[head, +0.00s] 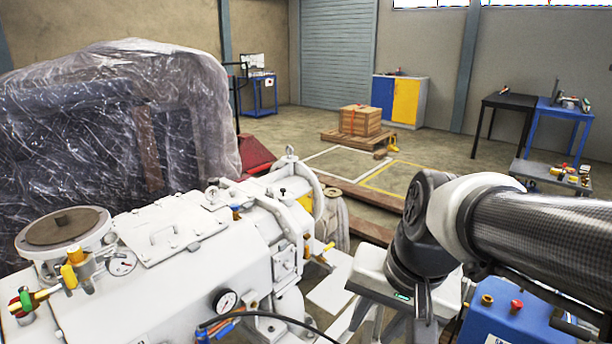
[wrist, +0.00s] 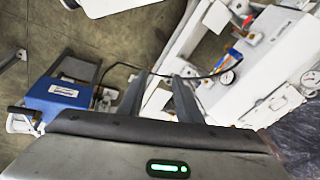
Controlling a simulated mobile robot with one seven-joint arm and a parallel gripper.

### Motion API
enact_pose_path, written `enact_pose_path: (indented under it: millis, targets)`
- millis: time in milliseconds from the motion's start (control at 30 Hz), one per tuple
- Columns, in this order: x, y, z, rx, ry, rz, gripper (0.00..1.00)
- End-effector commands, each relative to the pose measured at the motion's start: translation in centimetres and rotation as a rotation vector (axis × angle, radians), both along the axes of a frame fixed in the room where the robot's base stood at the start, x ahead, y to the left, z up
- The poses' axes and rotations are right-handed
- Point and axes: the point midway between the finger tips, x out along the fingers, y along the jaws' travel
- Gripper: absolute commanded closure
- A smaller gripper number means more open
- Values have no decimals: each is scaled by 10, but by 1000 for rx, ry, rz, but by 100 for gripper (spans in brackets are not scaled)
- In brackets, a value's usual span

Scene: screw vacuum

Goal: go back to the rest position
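My gripper (wrist: 160,78) shows in the wrist view with its two dark fingers apart and nothing between them. It points down over the machine's frame and the floor. In the head view my arm comes in from the right and bends down at a dark joint; the fingers are hard to make out there. The white screw vacuum machine (head: 160,250) fills the lower left of the head view, to the left of my gripper. Part of it shows at the right of the wrist view (wrist: 262,65), with a round gauge (wrist: 227,77).
A blue unit (head: 508,318) stands close below my arm, also at left in the wrist view (wrist: 55,98). A plastic-wrapped load (head: 110,120) rises at left. A pallet with a box (head: 360,120), a blue-yellow cabinet (head: 400,100) and tables stand farther back. Open floor lies between.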

Motion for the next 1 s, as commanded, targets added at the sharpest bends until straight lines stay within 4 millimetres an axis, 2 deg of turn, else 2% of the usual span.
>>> enact_pose_path:
  millis: [100,367,433,667,1000]
  targets:
    - [-15,-13,18,-92,-89,111,68]
    - [-42,-38,43,-261,-230,298,68]
    - [-41,-39,68,-268,-228,305,68]
    - [-41,-39,118,-264,-225,301,68]
    - [-41,-38,221,-263,-225,300,68]
